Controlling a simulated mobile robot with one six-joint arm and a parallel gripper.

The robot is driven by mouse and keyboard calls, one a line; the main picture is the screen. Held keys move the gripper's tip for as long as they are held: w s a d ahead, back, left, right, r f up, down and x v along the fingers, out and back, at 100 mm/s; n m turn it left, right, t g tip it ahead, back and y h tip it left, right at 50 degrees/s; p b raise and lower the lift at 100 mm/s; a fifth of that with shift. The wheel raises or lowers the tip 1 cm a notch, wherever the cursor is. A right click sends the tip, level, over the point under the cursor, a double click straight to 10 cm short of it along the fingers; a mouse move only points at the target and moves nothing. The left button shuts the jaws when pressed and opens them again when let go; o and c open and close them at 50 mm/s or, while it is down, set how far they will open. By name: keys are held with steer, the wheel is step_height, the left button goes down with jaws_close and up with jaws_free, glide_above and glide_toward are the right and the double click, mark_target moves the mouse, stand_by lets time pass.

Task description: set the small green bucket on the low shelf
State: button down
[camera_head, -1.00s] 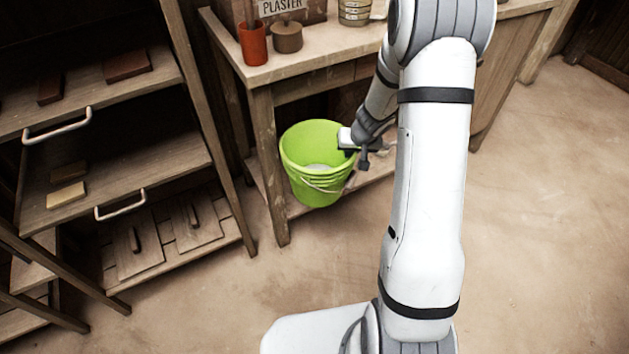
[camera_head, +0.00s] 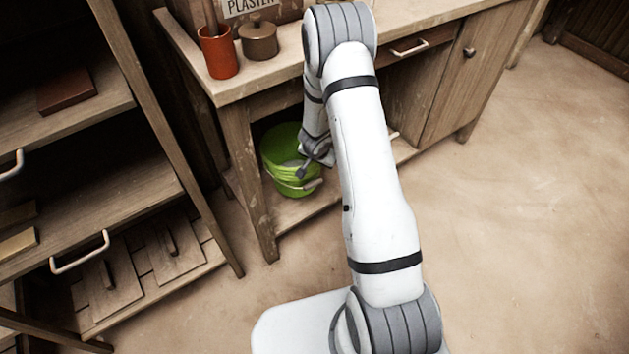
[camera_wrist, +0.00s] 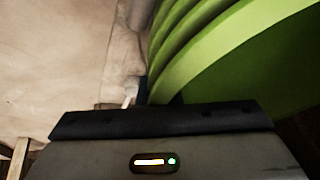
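The small green bucket (camera_head: 280,150) is under the workbench top, over the low shelf (camera_head: 290,213) at the bench's bottom. In the wrist view the bucket's green ribbed wall (camera_wrist: 235,50) fills the upper right, close against my gripper (camera_wrist: 155,100). The fingertips are mostly hidden there.
The workbench (camera_head: 245,90) has a front leg left of the bucket and its top above. A red-orange cup (camera_head: 218,55) and a brown pot (camera_head: 259,40) stand on top. A wooden rack (camera_head: 110,210) stands at left. The floor (camera_head: 510,220) at right is clear.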

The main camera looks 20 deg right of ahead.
step_height(320, 180, down, 8)
steer(key=b, duration=0.5)
steer(key=shift+d, duration=0.2)
steer(key=shift+b, duration=0.3)
steer(key=c, duration=2.1)
jaws_free()
steer(key=shift+f, duration=0.15)
steer(key=o, duration=0.5)
